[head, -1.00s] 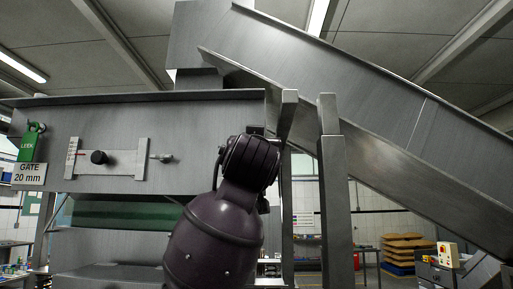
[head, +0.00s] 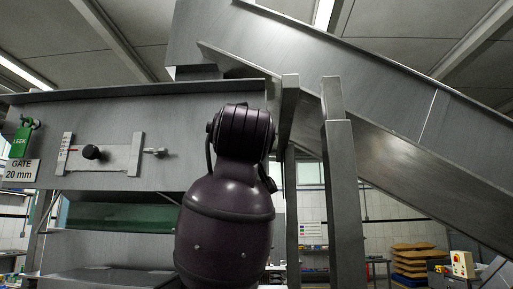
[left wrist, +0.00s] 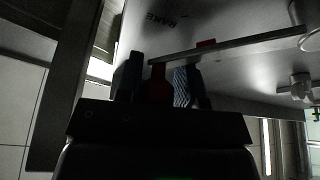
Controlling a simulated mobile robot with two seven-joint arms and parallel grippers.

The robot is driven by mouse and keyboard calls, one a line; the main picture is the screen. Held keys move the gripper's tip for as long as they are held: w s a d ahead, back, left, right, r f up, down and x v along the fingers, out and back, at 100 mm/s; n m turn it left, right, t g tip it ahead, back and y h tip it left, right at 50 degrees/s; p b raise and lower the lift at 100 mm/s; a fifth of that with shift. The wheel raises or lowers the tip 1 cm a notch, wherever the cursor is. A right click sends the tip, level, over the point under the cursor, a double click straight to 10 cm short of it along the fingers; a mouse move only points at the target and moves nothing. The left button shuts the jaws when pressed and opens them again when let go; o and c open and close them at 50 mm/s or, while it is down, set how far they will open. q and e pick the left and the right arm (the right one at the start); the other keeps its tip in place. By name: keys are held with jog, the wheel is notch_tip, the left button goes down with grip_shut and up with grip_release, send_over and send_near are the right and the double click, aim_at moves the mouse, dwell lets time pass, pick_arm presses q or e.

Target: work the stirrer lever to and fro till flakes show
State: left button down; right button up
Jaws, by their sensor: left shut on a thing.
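In the left wrist view my left gripper (left wrist: 158,85) is shut on a red grip (left wrist: 158,80), which I take to be the handle of the stirrer lever. A thin grey rod (left wrist: 230,46) runs from beside the grip up to the right, across a grey metal panel marked RAKE. In the head view my dark arm link hides the left gripper and the lever. My right gripper is in neither view.
The steel hopper (head: 230,92) carries a gate scale with a black knob (head: 91,152) and a green LEEK tag (head: 20,142). A steel chute (head: 400,105) slopes down right. Upright posts (head: 342,190) stand close right of my arm. A greenish panel (head: 125,215) sits below the hopper.

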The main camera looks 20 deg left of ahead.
pick_arm(q)
jog(key=shift+a+n+g+y, duration=0.3)
jog(key=shift+n, duration=0.3)
jog(key=shift+s+a+r+n+g+y, duration=0.2)
jog(key=shift+a+n+g+y, duration=0.2)
jog(key=shift+a+n, duration=0.5)
jog(key=shift+s+a+r+n+g+y, duration=0.25)
jog(key=shift+a+n+y, duration=0.2)
jog(key=shift+n, duration=0.85)
jog(key=shift+s+a+r+n+g+y, duration=0.2)
jog(key=shift+a+n+g+y, duration=0.15)
jog(key=shift+a+n, duration=0.6)
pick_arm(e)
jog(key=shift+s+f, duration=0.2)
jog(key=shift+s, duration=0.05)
pick_arm(q)
jog(key=shift+d+n, duration=0.2)
jog(key=shift+n, duration=0.05)
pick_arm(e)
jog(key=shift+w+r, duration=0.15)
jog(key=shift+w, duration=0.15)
pick_arm(q)
jog(key=c, duration=0.9)
grip_release()
jog(key=shift+o, duration=0.2)
jog(key=shift+s, duration=0.1)
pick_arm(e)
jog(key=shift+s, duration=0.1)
